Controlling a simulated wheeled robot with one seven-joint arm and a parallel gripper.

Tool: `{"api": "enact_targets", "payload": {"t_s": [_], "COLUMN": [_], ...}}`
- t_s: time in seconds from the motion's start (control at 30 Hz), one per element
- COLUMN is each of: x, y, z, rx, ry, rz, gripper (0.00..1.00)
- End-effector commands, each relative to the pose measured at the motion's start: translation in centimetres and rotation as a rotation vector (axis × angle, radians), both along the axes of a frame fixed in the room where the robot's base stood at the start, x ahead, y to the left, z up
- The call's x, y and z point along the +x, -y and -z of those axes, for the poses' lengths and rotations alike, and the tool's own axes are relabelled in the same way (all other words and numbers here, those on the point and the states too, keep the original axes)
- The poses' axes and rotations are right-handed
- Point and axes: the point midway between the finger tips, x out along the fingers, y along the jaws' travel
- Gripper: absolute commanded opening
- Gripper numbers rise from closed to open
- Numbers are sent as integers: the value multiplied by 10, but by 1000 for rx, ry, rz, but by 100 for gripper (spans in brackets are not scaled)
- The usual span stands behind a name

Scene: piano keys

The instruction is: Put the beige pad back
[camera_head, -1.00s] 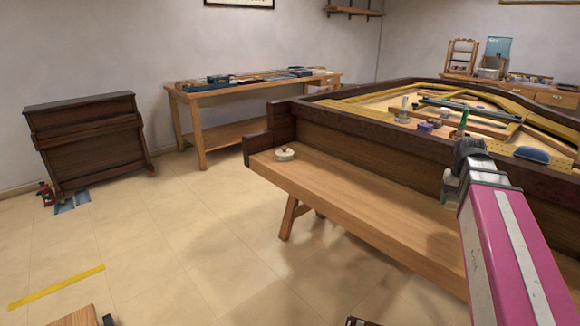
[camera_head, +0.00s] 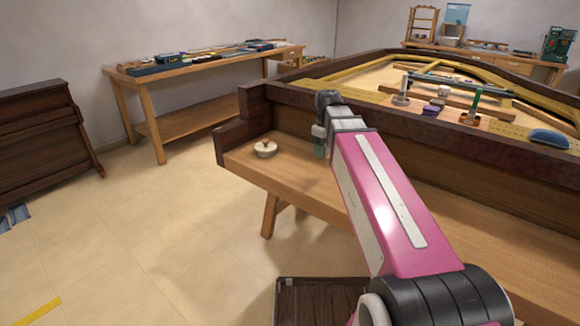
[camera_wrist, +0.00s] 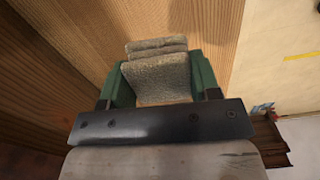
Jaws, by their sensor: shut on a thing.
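The beige pad (camera_wrist: 160,72), a fuzzy tan block, sits between the green fingers of my gripper (camera_wrist: 162,82) in the wrist view. The gripper is shut on it. In the head view my gripper (camera_head: 320,149) is low over the left part of the piano's wooden key shelf (camera_head: 300,185), close to the dark case wall; the arm hides the pad there. I cannot tell whether the pad touches the wood.
A round cream piece with a knob (camera_head: 265,148) lies on the shelf left of my gripper. The dark piano rim (camera_head: 420,125) rises behind. Loose tools and a blue pad (camera_head: 549,139) lie on the piano. A workbench (camera_head: 200,70) stands at the back left; open floor lies at the left.

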Motion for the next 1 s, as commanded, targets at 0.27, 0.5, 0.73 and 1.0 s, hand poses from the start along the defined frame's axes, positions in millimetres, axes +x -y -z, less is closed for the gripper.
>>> {"api": "enact_targets", "payload": {"t_s": [0.27,0.5,0.73,1.0], "x": [-2,-10,-18,-10], "y": [-68,-124,-161,-166], "z": [-5,-9,-12,-6], "rx": [0,0,0,0], "ry": [0,-1,-1,-1], "rz": [-638,-1177,-1546,-1672], "gripper": [35,35,35,35]}}
